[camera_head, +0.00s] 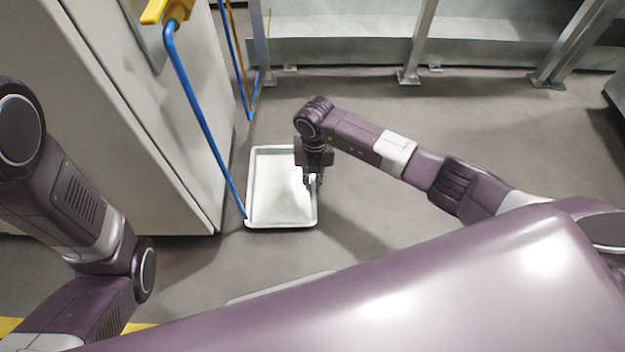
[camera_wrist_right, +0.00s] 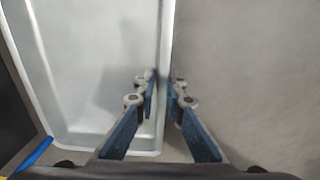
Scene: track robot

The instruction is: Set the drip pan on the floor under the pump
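The drip pan (camera_head: 270,185) is a shallow, pale rectangular tray beside the tall cabinet in the head view. It looks level and appears to be at floor level; I cannot tell if it touches the floor. My right gripper (camera_head: 313,181) is at its right rim, pointing down. In the right wrist view, the fingers (camera_wrist_right: 161,88) are close together on both sides of the rim of the pan (camera_wrist_right: 90,70), and appear shut on it. The pan is empty. My left arm shows at the left, but its gripper is out of view. I cannot clearly identify the pump.
A tall pale cabinet (camera_head: 150,130) stands left of the pan. Metal posts (camera_head: 420,42) stand at the back. The floor (camera_head: 480,125) right of the pan is clear.

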